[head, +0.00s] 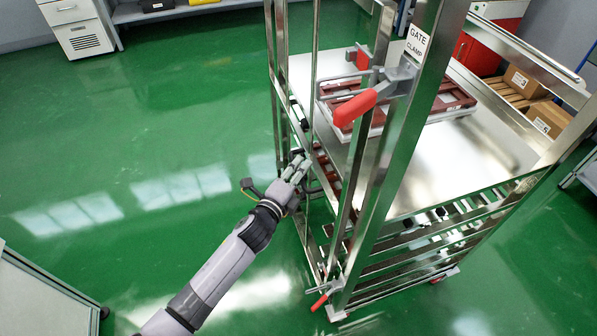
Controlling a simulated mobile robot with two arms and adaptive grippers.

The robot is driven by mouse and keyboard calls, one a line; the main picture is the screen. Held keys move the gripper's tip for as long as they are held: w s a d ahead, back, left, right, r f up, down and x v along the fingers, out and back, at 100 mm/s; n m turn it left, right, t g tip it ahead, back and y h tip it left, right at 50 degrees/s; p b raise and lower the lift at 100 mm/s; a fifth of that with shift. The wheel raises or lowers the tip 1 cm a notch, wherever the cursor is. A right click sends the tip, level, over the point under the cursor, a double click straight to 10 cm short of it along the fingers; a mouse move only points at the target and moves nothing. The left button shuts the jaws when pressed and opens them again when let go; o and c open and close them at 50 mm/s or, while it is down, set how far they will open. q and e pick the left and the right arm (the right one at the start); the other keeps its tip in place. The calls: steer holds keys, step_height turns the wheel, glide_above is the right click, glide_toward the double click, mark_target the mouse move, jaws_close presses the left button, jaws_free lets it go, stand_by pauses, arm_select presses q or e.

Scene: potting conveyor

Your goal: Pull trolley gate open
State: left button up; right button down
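The metal trolley (386,211) stands at right of centre, with its barred gate (313,66) on its left side. A "GATE CLAMP" label (417,42) is on the thick corner post. My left gripper (298,168) is at the gate's bars, about mid-height. Its fingers overlap the bars, so whether they close on one cannot be told. My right gripper is out of view.
Dark red trays (446,101) lie on the trolley's shelf. Cardboard boxes (548,118) sit behind it at right. A white drawer cabinet (77,27) stands at the back left. The green floor left of the trolley is clear; a grey cabinet edge (45,290) is at lower left.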

arm_select(q)
steer(key=shift+c, duration=0.2)
jaws_close()
stand_by(0.7)
